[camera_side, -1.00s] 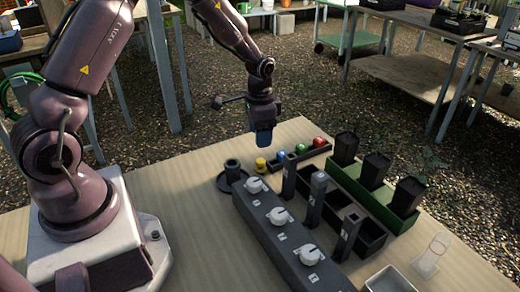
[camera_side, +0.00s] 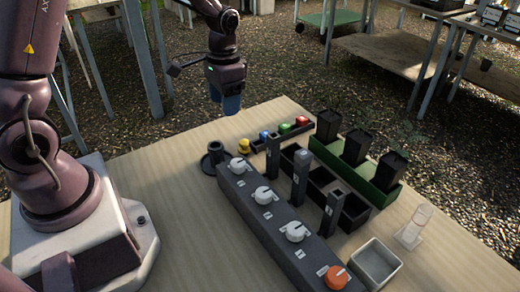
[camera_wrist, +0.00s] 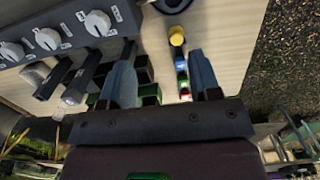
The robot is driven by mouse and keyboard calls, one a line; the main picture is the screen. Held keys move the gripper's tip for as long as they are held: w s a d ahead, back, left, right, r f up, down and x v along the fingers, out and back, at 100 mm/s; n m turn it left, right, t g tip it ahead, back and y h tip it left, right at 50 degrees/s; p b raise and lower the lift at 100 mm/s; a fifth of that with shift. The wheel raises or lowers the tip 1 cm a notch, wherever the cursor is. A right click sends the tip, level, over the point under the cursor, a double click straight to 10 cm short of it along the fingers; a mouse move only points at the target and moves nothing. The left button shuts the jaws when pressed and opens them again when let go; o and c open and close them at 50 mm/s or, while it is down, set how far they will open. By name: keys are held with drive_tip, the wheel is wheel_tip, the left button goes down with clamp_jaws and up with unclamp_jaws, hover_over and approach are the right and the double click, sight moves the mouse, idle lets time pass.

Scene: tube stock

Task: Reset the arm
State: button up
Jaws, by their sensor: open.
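My gripper (camera_side: 232,104) hangs in the air near the far left edge of the table (camera_side: 175,180), beyond the yellow knob (camera_side: 244,146). Its blue fingers point down. In the wrist view my gripper (camera_wrist: 163,78) shows two fingers spread apart with nothing between them. The yellow knob (camera_wrist: 177,38) shows there too, in front of the fingers, with blue, green and red pieces in a row near the right finger.
A dark panel (camera_side: 250,212) with several white dials and an orange dial (camera_side: 336,277) crosses the table. Dark upright posts (camera_side: 300,178), a green tray (camera_side: 372,187) with black pots, a grey bin (camera_side: 392,262) and a clear tube (camera_side: 414,224) stand right. The table's left front is bare.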

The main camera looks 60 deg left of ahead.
drive_tip(key=s+d+r+t, duration=0.3)
drive_tip(key=s+d+r, duration=0.1)
drive_tip(key=s+r, duration=0.3)
drive_tip(key=s+d+r+t, duration=0.3)
drive_tip(key=s+d+r, duration=0.1)
drive_tip(key=s+r, duration=0.4)
wheel_tip(320, 180, up, 2)
drive_tip(key=shift+s+n, duration=0.2)
drive_tip(key=shift+n, duration=0.1)
drive_tip(key=shift+o, duration=0.3)
drive_tip(key=shift+d, duration=0.1)
